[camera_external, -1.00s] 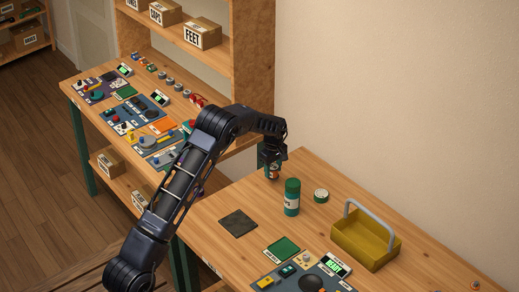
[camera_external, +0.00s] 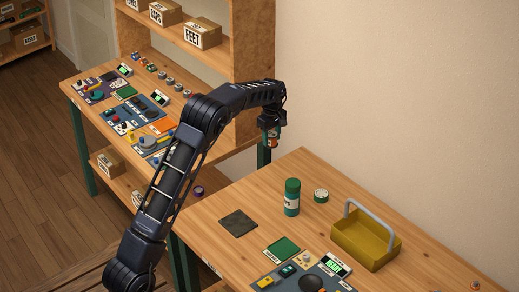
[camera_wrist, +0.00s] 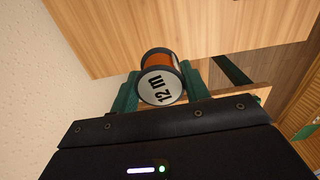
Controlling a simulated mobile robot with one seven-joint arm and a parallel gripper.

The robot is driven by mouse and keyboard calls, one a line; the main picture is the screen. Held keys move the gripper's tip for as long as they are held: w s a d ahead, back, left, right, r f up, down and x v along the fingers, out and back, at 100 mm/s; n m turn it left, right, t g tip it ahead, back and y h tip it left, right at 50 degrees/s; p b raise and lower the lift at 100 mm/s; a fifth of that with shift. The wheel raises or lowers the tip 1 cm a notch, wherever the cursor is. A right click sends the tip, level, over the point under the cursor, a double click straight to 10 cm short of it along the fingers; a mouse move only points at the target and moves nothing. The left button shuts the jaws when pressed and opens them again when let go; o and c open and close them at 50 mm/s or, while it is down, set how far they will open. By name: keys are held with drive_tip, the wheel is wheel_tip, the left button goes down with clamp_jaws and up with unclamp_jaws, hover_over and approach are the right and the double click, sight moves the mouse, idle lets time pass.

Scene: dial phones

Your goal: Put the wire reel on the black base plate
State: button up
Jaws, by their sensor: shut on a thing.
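The wire reel (camera_wrist: 162,84) is held in the wrist view, with orange wire, dark rims and a white end face marked "12 m". My gripper (camera_wrist: 160,80) is shut on it, one green finger on each side. In the outside view my gripper (camera_external: 271,136) holds the reel (camera_external: 272,143) in the air, near the far corner of the near table. The black base plate (camera_external: 238,222) is a dark flat square lying bare on that table, nearer the camera and left of the reel.
A green-lidded jar (camera_external: 291,198) and a small round green-edged tin (camera_external: 321,196) stand right of the plate. A yellow tray with a handle (camera_external: 372,247) is further right. A green square (camera_external: 282,249) and a device panel (camera_external: 300,280) lie in front.

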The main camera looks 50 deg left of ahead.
sight(238, 222)
drive_tip(key=s+d+r+m, duration=0.1)
drive_tip(key=s+d, duration=0.4)
drive_tip(key=s, duration=0.7)
drive_tip(key=s+d+m, duration=0.1)
drive_tip(key=s+d, duration=0.3)
drive_tip(key=s, duration=0.8)
drive_tip(key=f, duration=2)
drive_tip(key=shift+s+d, duration=0.15)
drive_tip(key=shift+s, duration=0.05)
drive_tip(key=shift+f, duration=0.15)
drive_tip(key=o, duration=1)
drive_tip(key=shift+o, duration=0.2)
